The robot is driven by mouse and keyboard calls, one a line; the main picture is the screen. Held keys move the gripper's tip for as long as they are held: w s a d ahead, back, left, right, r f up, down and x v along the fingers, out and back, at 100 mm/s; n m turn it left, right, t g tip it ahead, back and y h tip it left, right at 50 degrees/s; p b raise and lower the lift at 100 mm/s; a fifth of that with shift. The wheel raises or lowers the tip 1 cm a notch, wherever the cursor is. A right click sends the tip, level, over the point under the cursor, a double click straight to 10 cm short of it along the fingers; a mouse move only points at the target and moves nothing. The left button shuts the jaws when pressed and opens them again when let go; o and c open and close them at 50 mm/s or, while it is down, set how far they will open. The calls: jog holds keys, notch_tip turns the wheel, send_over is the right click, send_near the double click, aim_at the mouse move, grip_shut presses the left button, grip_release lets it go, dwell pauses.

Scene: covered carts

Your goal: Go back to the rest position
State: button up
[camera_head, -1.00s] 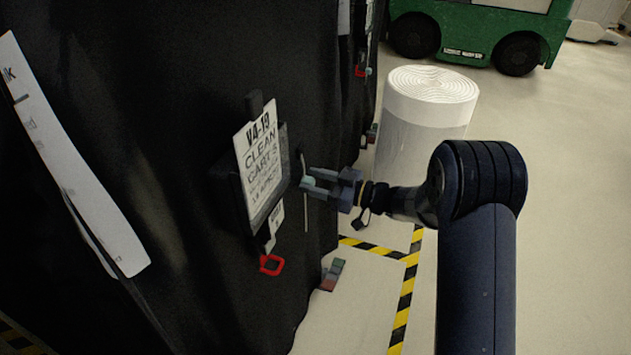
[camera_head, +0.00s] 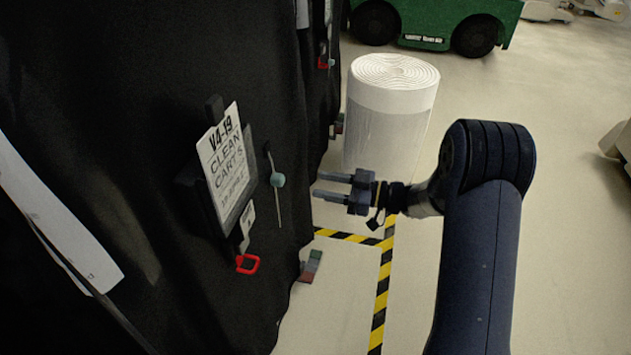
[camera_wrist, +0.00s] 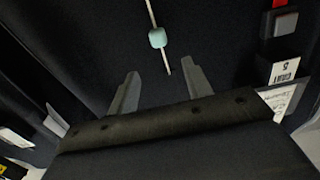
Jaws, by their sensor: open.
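My gripper (camera_head: 318,185) is open and empty, a short way to the right of the black covered cart (camera_head: 120,90), with its fingers pointing at the cover. A thin pale rod with a teal bead (camera_head: 278,180) hangs on the cart's side, left of my fingertips and apart from them. In the wrist view both fingers of my gripper (camera_wrist: 160,88) stand apart, and the teal bead (camera_wrist: 157,38) shows beyond them with nothing between the fingers.
A sign reading "CLEAN CART" (camera_head: 224,165) and a red clip (camera_head: 248,264) are on the cart's side. A white wrapped roll (camera_head: 390,120) stands behind my gripper. A green vehicle (camera_head: 430,20) is at the back. Yellow-black tape (camera_head: 382,290) marks the floor; the right side is mostly open.

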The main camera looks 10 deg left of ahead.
aim_at(283, 179)
dwell(0.3)
jog(key=a, duration=0.3)
jog(key=a+b, duration=0.1)
jog(key=a, duration=0.7)
jog(key=shift+w+f+b, duration=0.1)
jog(key=shift+w+b, duration=0.25)
jog(key=shift+b, duration=0.05)
notch_tip(283, 179, down, 4)
jog(key=b, duration=0.2)
jog(key=shift+d+b, duration=0.15)
jog(key=shift+b, duration=0.25)
